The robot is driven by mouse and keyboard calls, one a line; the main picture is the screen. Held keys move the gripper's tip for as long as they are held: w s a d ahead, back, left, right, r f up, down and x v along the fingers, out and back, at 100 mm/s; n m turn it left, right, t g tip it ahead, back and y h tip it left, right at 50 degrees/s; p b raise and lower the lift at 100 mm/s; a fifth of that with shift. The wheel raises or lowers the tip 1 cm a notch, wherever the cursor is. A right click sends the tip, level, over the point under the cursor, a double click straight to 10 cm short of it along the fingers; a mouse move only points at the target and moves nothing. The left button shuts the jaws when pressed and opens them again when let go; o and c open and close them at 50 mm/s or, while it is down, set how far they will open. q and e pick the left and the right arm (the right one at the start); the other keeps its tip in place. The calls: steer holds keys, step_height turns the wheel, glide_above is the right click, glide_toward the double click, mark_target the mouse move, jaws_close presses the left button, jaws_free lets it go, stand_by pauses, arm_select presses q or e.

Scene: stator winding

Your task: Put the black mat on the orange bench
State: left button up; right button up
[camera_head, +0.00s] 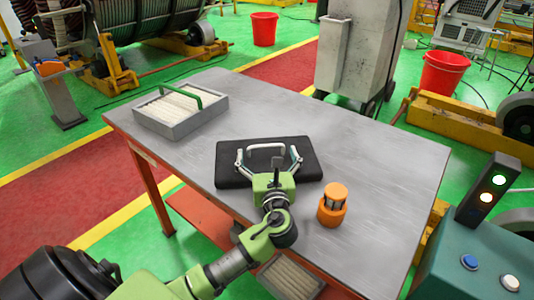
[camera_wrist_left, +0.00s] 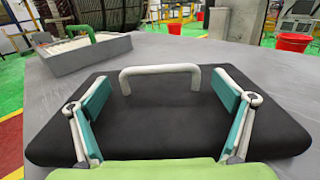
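The black mat (camera_head: 309,168) lies flat on the grey top of the bench (camera_head: 375,190), which has orange legs. A pale handle (camera_wrist_left: 160,71) stands up from the mat's far part. My left gripper (camera_head: 267,156) is over the mat, its two fingers spread wide. My right gripper is in neither view.
A grey tray (camera_head: 178,130) with a green handle and pale rods sits at the bench's far left. An orange lantern-like thing (camera_head: 332,204) stands right of my left arm. A grey cabinet (camera_head: 357,50) stands behind the bench. The bench's right part is clear.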

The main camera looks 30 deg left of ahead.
arm_select(q)
steer(key=shift+r, duration=0.1)
steer(key=shift+s+d, duration=0.15)
steer(key=p+v, duration=0.4)
steer(key=v, duration=0.6)
steer(key=shift+s+d+r, duration=0.1)
steer(key=shift+s+d, duration=0.05)
steer(key=shift+d, duration=0.05)
steer(key=shift+s+d, duration=0.4)
steer(key=shift+s, duration=0.05)
